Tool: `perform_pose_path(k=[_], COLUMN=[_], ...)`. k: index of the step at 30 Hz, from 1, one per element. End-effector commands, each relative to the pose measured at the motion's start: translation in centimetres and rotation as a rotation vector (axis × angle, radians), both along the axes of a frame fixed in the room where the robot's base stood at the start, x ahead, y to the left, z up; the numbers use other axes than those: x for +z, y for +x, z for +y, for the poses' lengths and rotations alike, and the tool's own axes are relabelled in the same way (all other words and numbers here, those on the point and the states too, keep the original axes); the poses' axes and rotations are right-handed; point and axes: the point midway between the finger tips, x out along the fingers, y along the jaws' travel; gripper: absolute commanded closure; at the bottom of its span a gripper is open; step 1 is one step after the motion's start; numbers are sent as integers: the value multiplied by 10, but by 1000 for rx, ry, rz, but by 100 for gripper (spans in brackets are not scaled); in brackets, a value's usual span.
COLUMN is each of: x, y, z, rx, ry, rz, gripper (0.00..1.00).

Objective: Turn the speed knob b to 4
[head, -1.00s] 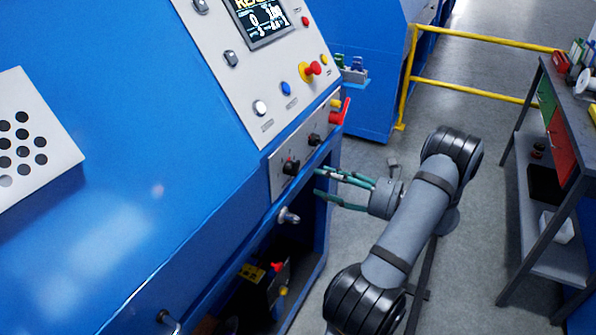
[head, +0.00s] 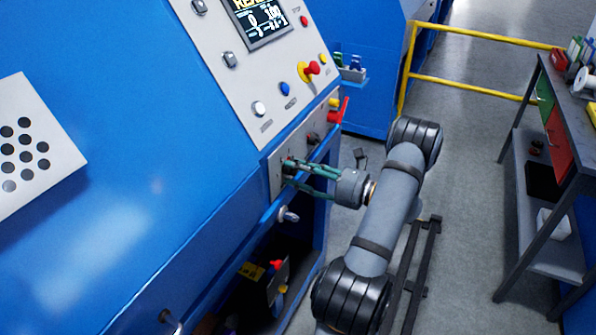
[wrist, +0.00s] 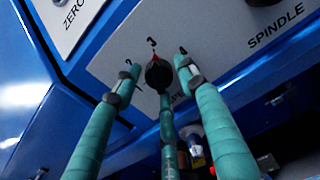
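Speed knob b (wrist: 158,75) is a small black knob on a light grey panel in the wrist view. My gripper (head: 292,172) has three green fingers and reaches the lower panel in the head view. In the wrist view, one finger stands left of the knob, one right and one below. The left and right fingers are apart from the knob; contact of the lower one cannot be told.
Another black knob (wrist: 264,2) sits to the upper right, near the word SPINDLE. In the head view, a red lever (head: 339,112) and a red emergency button (head: 313,68) are farther along the panel. A silver latch (head: 288,214) juts out below.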

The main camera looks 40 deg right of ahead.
Motion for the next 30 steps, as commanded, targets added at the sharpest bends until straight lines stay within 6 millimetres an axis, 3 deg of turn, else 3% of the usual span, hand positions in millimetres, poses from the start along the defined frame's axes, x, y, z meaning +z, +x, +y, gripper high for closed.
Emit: perform_pose_path(k=[18, 30], x=[-1, 0], y=[-1, -1], z=[0, 0], rx=[0, 0], ry=[-1, 75], rz=[2, 37], gripper=[96, 96])
